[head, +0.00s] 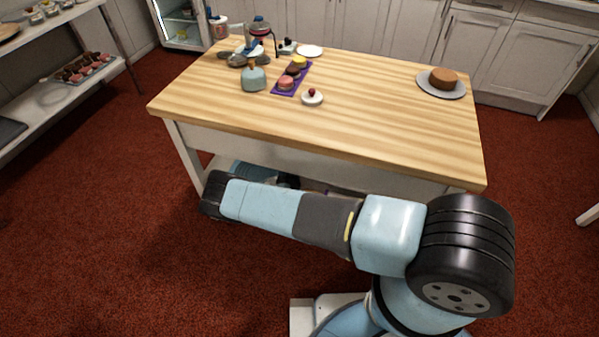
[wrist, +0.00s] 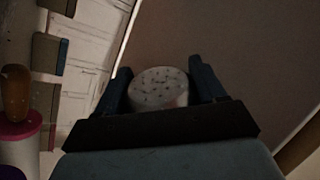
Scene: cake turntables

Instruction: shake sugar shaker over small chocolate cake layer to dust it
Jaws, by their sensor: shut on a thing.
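The small chocolate cake layer (head: 443,78) is a plain brown round. It sits on a grey round turntable plate (head: 428,89) at the right end of the wooden table. In the wrist view my gripper (wrist: 160,68) is shut on the sugar shaker (wrist: 158,88). Its pale, round, perforated end shows between the two dark fingers. In the head view my arm reaches left in front of the table, and the gripper and shaker cannot be made out. The cake does not show in the wrist view.
The table (head: 370,105) is clear between the cake and the left-hand items. There stand a purple tray (head: 284,90) with pastries, a blue-green bottle (head: 254,79), a small white cake (head: 312,97) and a white plate (head: 310,51). A brown-topped, pink-ringed object (wrist: 15,95) is at wrist-view left.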

